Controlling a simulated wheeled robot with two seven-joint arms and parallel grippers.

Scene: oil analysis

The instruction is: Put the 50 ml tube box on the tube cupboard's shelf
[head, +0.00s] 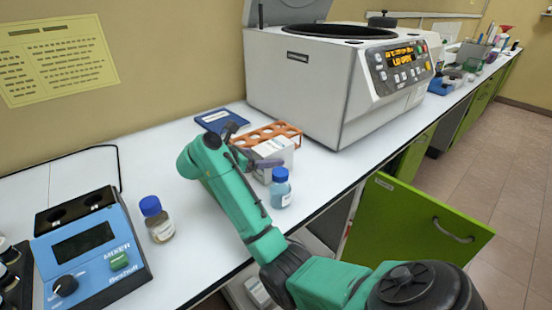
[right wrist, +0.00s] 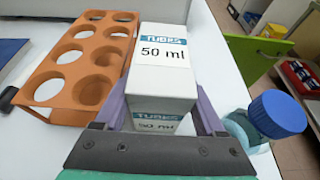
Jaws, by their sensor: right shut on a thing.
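The white 50 ml tube box (head: 275,150) stands upright on the white bench in front of the orange rack. In the right wrist view the tube box (right wrist: 163,62) shows its "TUBES 50 ml" label. My right gripper (head: 257,160) is shut on it, with one purple finger on each side (right wrist: 165,110). The tube cupboard's green door (head: 410,220) stands open below the bench's front edge. Its inside (head: 332,222) shows only in part, and the shelf is mostly hidden by the bench and my arm. My left gripper is out of view.
A blue-capped bottle (head: 280,188) stands close to the right of the box. The orange tube rack (head: 268,134) is just behind it. A large centrifuge (head: 345,85) stands beyond. Another blue-capped bottle (head: 157,220) and a blue mixer (head: 90,255) are at the left.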

